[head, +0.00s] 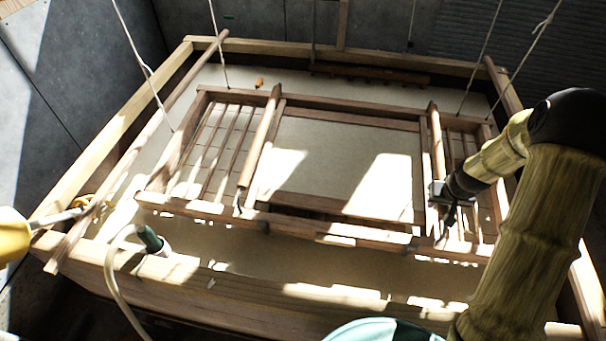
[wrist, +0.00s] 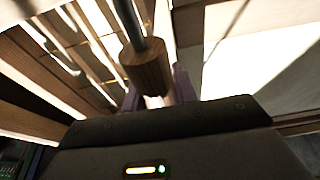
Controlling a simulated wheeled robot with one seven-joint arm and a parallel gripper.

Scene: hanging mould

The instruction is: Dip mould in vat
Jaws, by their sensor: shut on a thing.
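The mould (head: 350,103) is a wooden frame with a pale screen in its middle and slatted side bays. It hangs on cords inside the large wooden vat (head: 150,262), above or at the pale contents (head: 290,252); I cannot tell whether it touches them. Two round wooden bars cross it, a left bar (head: 260,137) and a right bar (head: 437,140). My gripper (head: 447,212) is at the near end of the right bar. In the wrist view my gripper (wrist: 157,98) is shut around a wooden handle (wrist: 147,68) with a grey rod; its gripped end is partly hidden.
A pole (head: 140,150) lies along the vat's left side. A pale hose (head: 112,275) with a green fitting (head: 151,240) crosses the front rim. A yellow thing (head: 12,235) is at the left edge. Cords (head: 150,72) run upward around the mould. Grey walls stand close behind.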

